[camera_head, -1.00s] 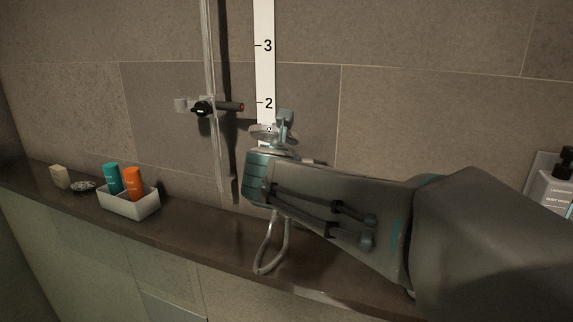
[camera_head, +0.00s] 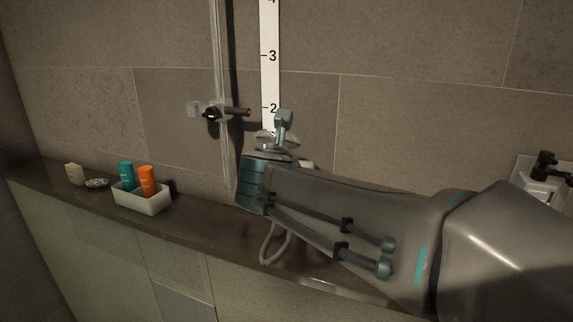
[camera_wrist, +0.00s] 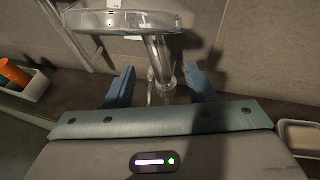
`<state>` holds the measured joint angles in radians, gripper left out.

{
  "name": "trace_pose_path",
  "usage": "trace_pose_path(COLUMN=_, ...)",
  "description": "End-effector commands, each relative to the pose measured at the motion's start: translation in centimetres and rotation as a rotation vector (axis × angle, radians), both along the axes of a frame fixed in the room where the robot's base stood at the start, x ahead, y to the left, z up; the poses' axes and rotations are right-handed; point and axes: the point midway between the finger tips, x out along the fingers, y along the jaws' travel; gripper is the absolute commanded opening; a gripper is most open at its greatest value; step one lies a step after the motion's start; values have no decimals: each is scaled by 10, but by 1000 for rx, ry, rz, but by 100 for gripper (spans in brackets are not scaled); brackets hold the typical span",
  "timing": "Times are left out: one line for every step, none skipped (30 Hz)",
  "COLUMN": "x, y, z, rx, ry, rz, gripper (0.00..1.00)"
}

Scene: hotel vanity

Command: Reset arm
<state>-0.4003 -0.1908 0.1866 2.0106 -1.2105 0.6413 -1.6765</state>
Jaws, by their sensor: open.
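My gripper (camera_wrist: 160,86) is open, with its two blue-grey fingers spread apart in the wrist view. In the head view it points toward the tiled wall above the dark ledge, and one finger shows upright; my arm hides most of the rest. A chrome hand shower (camera_wrist: 128,20) shows just beyond the fingers in the wrist view, its handle running down between them. I cannot tell whether it touches either finger. Part of it shows beside my gripper in the head view (camera_head: 265,138). A hose loop (camera_head: 275,245) hangs below my wrist.
The dark ledge (camera_head: 195,226) runs along the wall. A white tray (camera_head: 142,202) holds teal and orange bottles. A soap block (camera_head: 75,174) is at the left. A shower rail with a black holder (camera_head: 212,114) stands left of my gripper. A dispenser (camera_head: 540,185) is at right.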

Motion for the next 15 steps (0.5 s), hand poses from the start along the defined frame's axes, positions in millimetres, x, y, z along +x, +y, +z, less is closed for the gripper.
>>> trace_pose_path(x=0, y=0, z=-1, rx=0, ry=0, rz=0, gripper=50)
trace_pose_path(x=0, y=0, z=-1, rx=0, ry=0, rz=0, gripper=50)
trace_pose_path(x=0, y=0, z=-1, rx=0, ry=0, rz=0, gripper=50)
trace_pose_path(x=0, y=0, z=0, rx=0, ry=0, rz=0, gripper=50)
trace_pose_path(x=0, y=0, z=0, rx=0, ry=0, rz=0, gripper=50)
trace_pose_path(x=0, y=0, z=0, rx=0, ry=0, rz=0, gripper=50)
trace_pose_path(x=0, y=0, z=0, rx=0, ry=0, rz=0, gripper=50)
trace_pose_path(x=0, y=0, z=0, rx=1, ry=0, rz=0, gripper=50)
trace_pose_path(x=0, y=-1, z=-1, rx=6, ry=1, rz=-5, gripper=50)
trace_pose_path(x=0, y=-3, z=-2, rx=16, ry=5, rz=-13, gripper=50)
trace_pose_path(x=-1, y=-6, z=-4, rx=33, ry=9, rz=-26, gripper=50)
trace_pose_path(x=-3, y=-12, z=-8, rx=69, ry=19, rz=-55, gripper=50)
trace_pose_path(x=-5, y=-19, z=-12, rx=107, ry=29, rz=-86, gripper=50)
trace_pose_path(x=-7, y=-27, z=-17, rx=156, ry=42, rz=-126, gripper=50)
trace_pose_path(x=-12, y=-39, z=-26, rx=233, ry=60, rz=-191, gripper=50)
